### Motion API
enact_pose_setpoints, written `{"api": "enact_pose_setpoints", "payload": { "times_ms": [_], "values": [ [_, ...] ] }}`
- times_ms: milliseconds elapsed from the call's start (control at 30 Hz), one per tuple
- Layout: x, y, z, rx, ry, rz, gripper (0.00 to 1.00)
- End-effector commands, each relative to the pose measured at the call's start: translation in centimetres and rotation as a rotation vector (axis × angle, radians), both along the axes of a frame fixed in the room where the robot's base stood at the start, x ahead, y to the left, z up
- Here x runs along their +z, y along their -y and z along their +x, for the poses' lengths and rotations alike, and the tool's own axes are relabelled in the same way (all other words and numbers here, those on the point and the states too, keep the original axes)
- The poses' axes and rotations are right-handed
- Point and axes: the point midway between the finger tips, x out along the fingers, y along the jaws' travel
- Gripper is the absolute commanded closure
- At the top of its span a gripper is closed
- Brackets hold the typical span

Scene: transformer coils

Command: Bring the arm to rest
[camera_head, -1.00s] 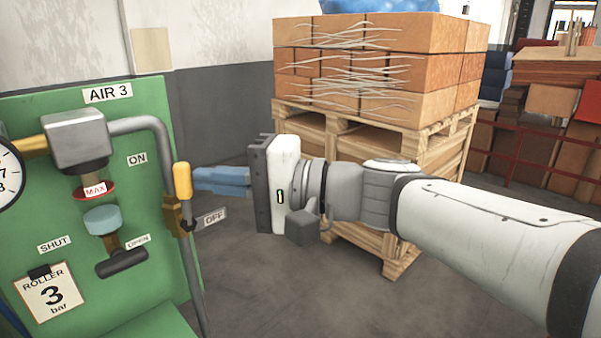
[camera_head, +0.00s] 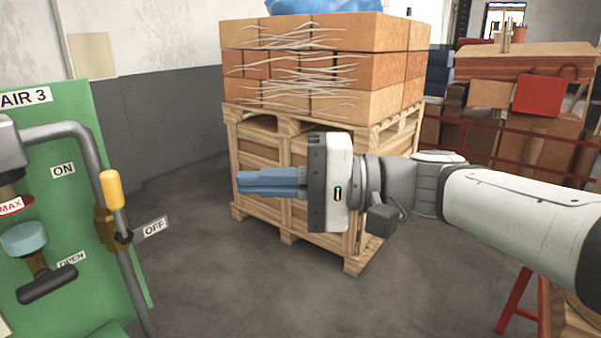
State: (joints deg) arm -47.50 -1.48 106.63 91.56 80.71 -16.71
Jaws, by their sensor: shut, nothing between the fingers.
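My gripper (camera_head: 238,184) is at the middle of the view, at the end of my white and grey arm that comes in from the right. Its blue fingers point left and lie together, shut with nothing between them. It is in front of the wooden pallet, as seen from here, and hides part of it. It touches nothing that I can see. The yellow-handled lever (camera_head: 112,190) on the green panel is to its left, with a clear gap between them.
The green panel (camera_head: 75,240) with pipes and valves stands at the left. Strapped orange-brown boxes (camera_head: 320,65) stand on the wooden pallet (camera_head: 265,152) behind my gripper. A red rail (camera_head: 510,130) and timber are at the right. Grey floor (camera_head: 210,285) is clear in front.

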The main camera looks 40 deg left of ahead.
Motion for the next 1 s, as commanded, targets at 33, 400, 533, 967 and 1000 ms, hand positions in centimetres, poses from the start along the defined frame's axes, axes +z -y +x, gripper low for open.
{"api": "enact_pose_setpoints", "payload": {
  "times_ms": [33, 400, 533, 967, 1000],
  "values": [
    [0.0, 0.1, 0.1, -0.001, 0.000, 0.000, 1.00],
    [-0.7, 1.8, 1.6, -0.054, 0.045, -0.076, 1.00],
    [-3.4, 6.3, 5.0, -0.180, 0.148, -0.271, 1.00],
    [-12.4, 33.6, 12.0, -0.630, 0.522, -1.113, 1.00],
    [-12.7, 35.9, 11.8, -0.652, 0.549, -1.179, 1.00]
  ]
}}
